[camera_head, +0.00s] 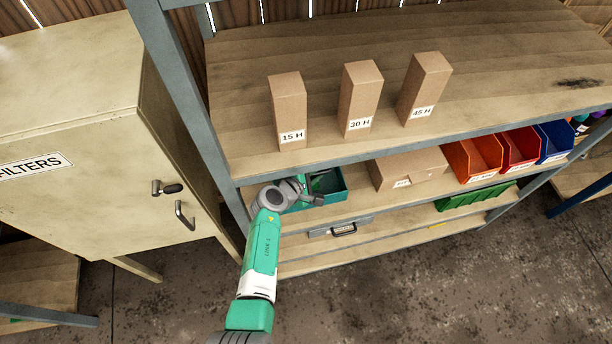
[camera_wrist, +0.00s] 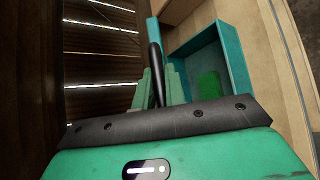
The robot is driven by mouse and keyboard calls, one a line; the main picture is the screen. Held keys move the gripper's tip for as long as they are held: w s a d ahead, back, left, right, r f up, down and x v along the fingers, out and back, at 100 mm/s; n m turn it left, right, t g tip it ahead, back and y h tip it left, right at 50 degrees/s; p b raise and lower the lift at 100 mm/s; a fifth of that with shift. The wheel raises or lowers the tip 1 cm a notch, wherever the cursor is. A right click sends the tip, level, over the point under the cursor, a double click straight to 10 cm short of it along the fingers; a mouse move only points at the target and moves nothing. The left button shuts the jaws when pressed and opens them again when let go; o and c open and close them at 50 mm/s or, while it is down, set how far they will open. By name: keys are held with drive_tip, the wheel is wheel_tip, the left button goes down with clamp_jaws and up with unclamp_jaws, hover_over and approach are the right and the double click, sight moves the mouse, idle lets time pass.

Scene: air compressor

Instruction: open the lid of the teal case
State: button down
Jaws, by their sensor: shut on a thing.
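The teal case (camera_head: 333,199) sits on the shelf below the top board, partly covered by my arm in the head view. Its inside shows, with small contents that are hard to make out. In the wrist view the teal case (camera_wrist: 245,62) shows its walls and open inside, with a green object (camera_wrist: 209,84) in it. My gripper (camera_wrist: 160,74) is at the case's side, shut on a thin dark bar (camera_wrist: 155,58) that looks like the handle. A narrow teal strip (camera_wrist: 152,30) beside the bar may be the lid's edge; most of the lid is hidden.
Cardboard boxes (camera_head: 360,98) stand on the top board above. A flat carton (camera_head: 408,169) and red and blue bins (camera_head: 505,152) are right of the case. A grey case (camera_head: 340,230) lies on the shelf below. A filter cabinet (camera_head: 85,180) stands left, beside the shelf post (camera_head: 190,90).

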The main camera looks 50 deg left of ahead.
drive_tip(key=shift+w+a+r, duration=0.35)
drive_tip(key=shift+a+r, duration=0.35)
drive_tip(key=shift+r, duration=0.05)
drive_tip(key=c, duration=1.5)
unclamp_jaws()
drive_tip(key=shift+o, duration=0.2)
drive_tip(key=p+v, duration=0.1)
drive_tip(key=v, duration=0.6)
drive_tip(key=shift+s+r+p, duration=0.2)
drive_tip(key=shift+s+p, duration=0.15)
drive_tip(key=shift+p, duration=0.05)
